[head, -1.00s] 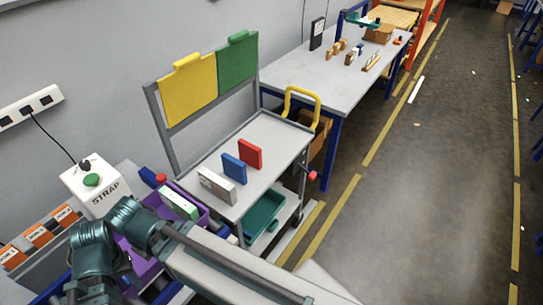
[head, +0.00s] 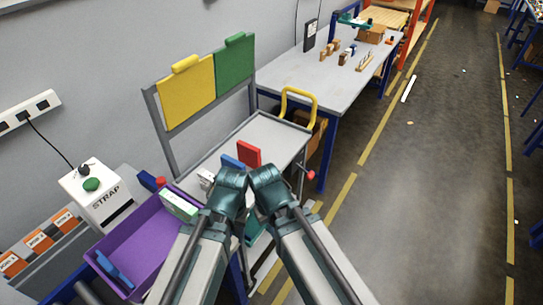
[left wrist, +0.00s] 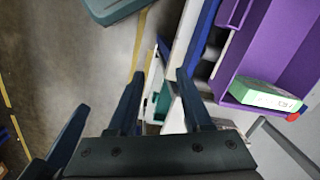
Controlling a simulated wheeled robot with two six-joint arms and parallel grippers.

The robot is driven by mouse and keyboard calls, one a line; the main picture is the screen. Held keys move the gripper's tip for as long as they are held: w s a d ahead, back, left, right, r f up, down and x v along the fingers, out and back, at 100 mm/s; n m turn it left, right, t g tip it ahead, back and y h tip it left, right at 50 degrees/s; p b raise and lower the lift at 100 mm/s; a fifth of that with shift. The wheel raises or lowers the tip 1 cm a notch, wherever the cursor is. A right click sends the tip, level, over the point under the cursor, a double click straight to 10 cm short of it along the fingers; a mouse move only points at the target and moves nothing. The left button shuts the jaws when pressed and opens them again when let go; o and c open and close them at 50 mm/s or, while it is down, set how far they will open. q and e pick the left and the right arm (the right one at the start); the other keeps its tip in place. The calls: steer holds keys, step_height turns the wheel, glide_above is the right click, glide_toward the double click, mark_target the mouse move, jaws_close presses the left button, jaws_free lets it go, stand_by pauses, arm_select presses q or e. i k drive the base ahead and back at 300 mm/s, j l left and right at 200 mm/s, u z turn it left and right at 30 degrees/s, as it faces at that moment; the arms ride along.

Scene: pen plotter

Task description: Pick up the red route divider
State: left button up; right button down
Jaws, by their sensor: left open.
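The red route divider (head: 249,153) stands upright on the grey top of the cart (head: 274,130) in the head view. It is beyond my raised teal arm joints, and its lower part is close to them in the picture. My left gripper (left wrist: 160,73) shows in the left wrist view with its two dark fingers apart and nothing between them. The head view does not show its fingertips clearly. My right arm is up beside the left one, but its gripper is not clearly shown. The red divider is not seen in the left wrist view.
A blue divider (head: 232,162) and a white one (head: 206,180) stand nearer, partly hidden by my arm. A purple crate (head: 139,247) holds a green-and-white box (head: 179,206). Yellow (head: 188,92) and green (head: 236,62) panels rise behind the cart. Open floor lies right.

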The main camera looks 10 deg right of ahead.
mark_target(249, 155)
steer(key=i+l, duration=0.4)
steer(key=l, duration=0.15)
steer(key=i+l, duration=0.35)
steer(key=l, duration=0.2)
steer(key=i+l, duration=0.4)
steer(key=l+u, duration=0.05)
steer(key=l, duration=0.05)
